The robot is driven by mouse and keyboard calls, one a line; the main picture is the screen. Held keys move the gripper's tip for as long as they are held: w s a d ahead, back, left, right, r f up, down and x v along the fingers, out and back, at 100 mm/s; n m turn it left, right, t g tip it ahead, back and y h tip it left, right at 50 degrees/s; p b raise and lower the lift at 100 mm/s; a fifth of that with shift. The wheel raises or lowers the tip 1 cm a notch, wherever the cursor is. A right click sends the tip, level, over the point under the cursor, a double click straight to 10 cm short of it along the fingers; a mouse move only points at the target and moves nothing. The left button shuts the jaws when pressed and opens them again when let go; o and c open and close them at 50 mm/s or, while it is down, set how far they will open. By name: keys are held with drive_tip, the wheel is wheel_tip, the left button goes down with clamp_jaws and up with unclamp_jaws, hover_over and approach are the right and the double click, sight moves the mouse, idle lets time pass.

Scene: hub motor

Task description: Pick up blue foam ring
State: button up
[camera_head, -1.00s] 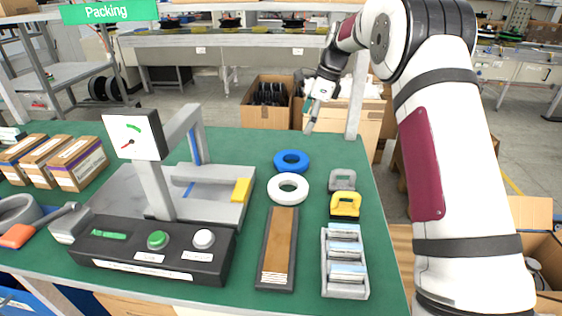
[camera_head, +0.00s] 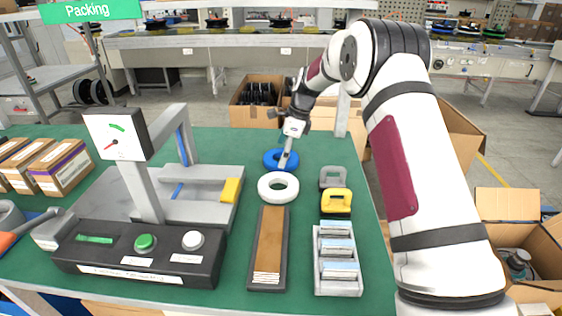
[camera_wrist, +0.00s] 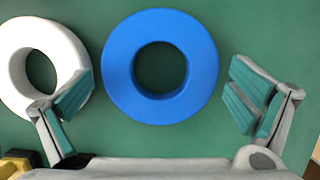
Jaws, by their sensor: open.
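The blue foam ring (camera_head: 273,161) lies flat on the green table near its far edge, just behind the white ring (camera_head: 278,187). My gripper (camera_head: 287,161) is over the blue ring and covers part of its right side in the head view. In the wrist view the blue ring (camera_wrist: 117,68) is whole, between the two spread fingers (camera_wrist: 160,108) and touching neither. The white ring (camera_wrist: 14,62) is at the left, partly behind the left finger. The gripper is open and empty. Its exact height above the ring is hard to tell.
A grey clamp-like part (camera_head: 333,177) and a yellow one (camera_head: 336,201) stand to the right. A grey rack (camera_head: 322,285) and a brown-topped block (camera_head: 270,232) lie nearer. Cardboard boxes (camera_head: 254,117) stand beyond the table.

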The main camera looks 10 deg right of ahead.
drive_tip(key=shift+a+f, duration=0.1)
drive_tip(key=shift+f, duration=0.25)
drive_tip(key=c, duration=0.6)
drive_tip(key=shift+r, duration=0.1)
